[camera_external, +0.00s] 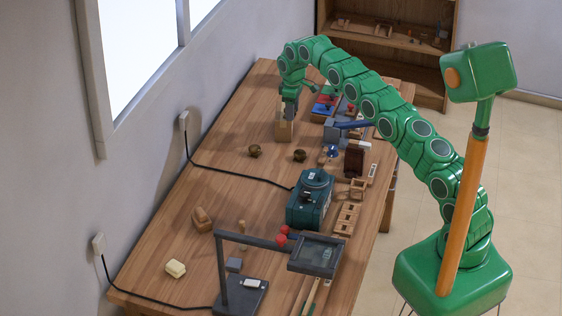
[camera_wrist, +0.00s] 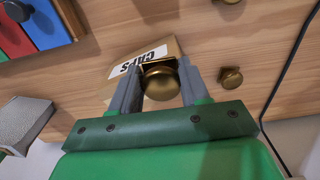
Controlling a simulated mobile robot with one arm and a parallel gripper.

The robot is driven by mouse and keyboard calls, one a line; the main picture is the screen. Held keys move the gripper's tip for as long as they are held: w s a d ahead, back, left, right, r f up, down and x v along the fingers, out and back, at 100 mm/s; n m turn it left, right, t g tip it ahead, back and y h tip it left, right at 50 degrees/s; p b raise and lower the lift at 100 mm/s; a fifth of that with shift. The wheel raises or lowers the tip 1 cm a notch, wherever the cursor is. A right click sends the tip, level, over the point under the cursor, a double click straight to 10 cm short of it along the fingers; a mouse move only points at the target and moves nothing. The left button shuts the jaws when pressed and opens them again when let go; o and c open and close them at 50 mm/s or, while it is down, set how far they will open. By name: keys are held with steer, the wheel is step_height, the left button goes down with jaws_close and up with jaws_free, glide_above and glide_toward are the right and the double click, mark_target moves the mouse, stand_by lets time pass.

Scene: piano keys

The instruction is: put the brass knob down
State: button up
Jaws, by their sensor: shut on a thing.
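My gripper (camera_wrist: 160,88) is shut on a brass knob (camera_wrist: 162,84), which sits between its two grey fingers in the wrist view. Behind the knob is a light tan box (camera_wrist: 178,48) with a white printed label, partly covered by the fingers. In the external view my gripper (camera_external: 290,106) points down right over this box (camera_external: 284,130), and the held knob cannot be made out there. Whether the knob touches the box, I cannot tell. Two more brass knobs, one left (camera_external: 255,150) and one right (camera_external: 300,155), lie on the wooden table (camera_external: 215,170) near the box.
A tray with red and blue parts (camera_external: 325,104) and a grey-blue vise-like block (camera_external: 338,130) stand right of the box. A black cable (camera_external: 235,174) crosses the table to a teal machine (camera_external: 310,200). Bare wood lies left of the box and nearer the camera.

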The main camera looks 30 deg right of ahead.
steer(key=o, duration=1.2)
steer(key=shift+f, duration=0.1)
steer(key=shift+c, duration=0.2)
steer(key=shift+r, duration=3.8)
